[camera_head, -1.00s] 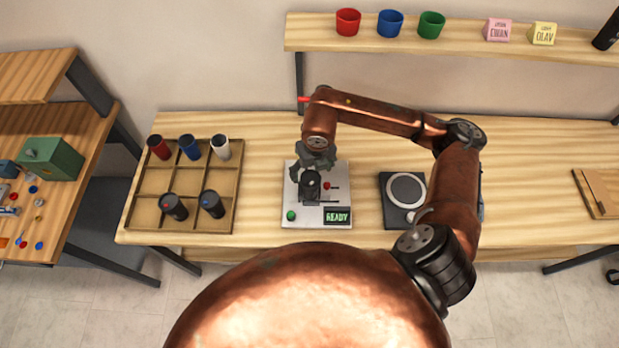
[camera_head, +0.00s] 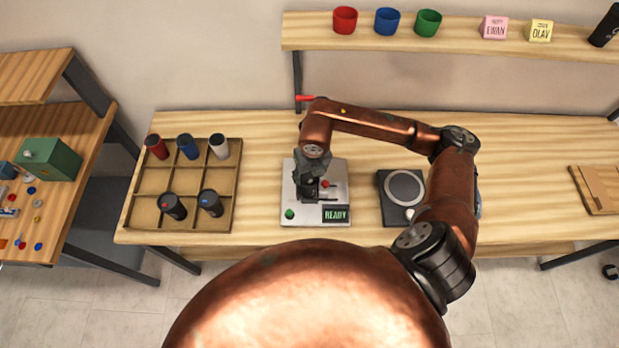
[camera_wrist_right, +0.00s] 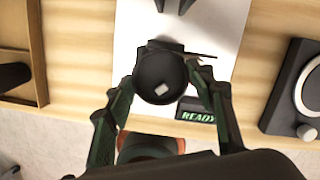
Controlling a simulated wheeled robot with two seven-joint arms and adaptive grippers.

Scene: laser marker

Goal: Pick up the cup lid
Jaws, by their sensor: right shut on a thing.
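The cup lid (camera_wrist_right: 160,88) is a dark round piece with a small pale square on it, seen from above in the right wrist view. It is at the grey-white marker machine (camera_head: 334,172), between the fingers of my right gripper (camera_wrist_right: 160,76). In the head view my right gripper (camera_head: 309,184) is down over the machine and hides most of the lid. The fingers are shut on the lid from both sides. Whether a cup is under the lid is hidden. My left gripper is not in view.
The machine's READY display (camera_head: 336,215) is lit. A black scale-like device (camera_head: 392,212) stands to the right. Coloured cups stand on the shelf (camera_head: 460,37) above.

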